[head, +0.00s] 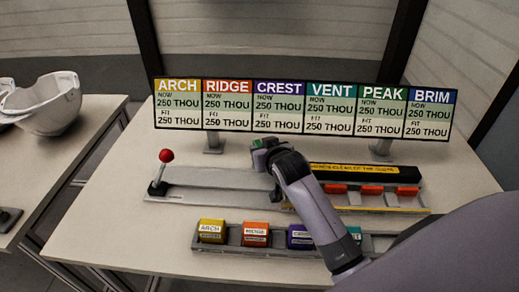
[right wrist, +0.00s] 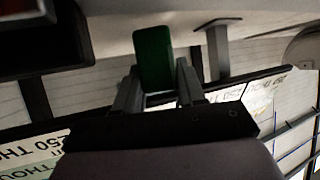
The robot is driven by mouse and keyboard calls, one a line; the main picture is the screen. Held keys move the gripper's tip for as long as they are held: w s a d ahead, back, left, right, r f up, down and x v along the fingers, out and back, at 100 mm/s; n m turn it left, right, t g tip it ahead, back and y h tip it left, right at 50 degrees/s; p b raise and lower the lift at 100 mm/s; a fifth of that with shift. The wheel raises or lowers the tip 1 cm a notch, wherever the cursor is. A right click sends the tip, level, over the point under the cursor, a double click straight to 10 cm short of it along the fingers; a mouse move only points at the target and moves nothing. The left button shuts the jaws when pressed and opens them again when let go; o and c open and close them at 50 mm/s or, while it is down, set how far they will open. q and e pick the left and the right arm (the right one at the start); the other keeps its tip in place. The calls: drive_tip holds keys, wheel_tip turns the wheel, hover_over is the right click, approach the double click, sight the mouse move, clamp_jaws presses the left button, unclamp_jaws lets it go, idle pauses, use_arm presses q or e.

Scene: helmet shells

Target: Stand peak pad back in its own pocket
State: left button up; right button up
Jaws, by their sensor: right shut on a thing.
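My right gripper (head: 272,152) is above the middle of the table, just below the sign board. It is shut on the green peak pad (right wrist: 153,55), which stands out between its two fingers in the right wrist view; a little green also shows in the head view (head: 260,143). The grey pocket rack (head: 240,248) lies at the table's front. It holds the yellow arch pad (head: 211,230), the orange ridge pad (head: 255,234), the purple crest pad (head: 299,237) and a teal pad (head: 355,233). My right arm hides the rack's right part, so the peak pocket is not visible. My left gripper is not in view.
A sign board (head: 303,108) stands at the back of the table. A grey fixture with a red-knobbed lever (head: 166,156) lies in the middle, with a black bar (head: 365,175) and orange-red blocks (head: 371,190) on its right. White shells (head: 48,103) are on the left table.

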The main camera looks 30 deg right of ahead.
drive_tip(key=x, duration=0.3)
drive_tip(key=shift+f, duration=0.15)
drive_tip(key=shift+w+f, duration=0.2)
drive_tip(key=shift+f, duration=0.05)
drive_tip(key=shift+f, duration=0.2)
drive_tip(key=o, duration=1.1)
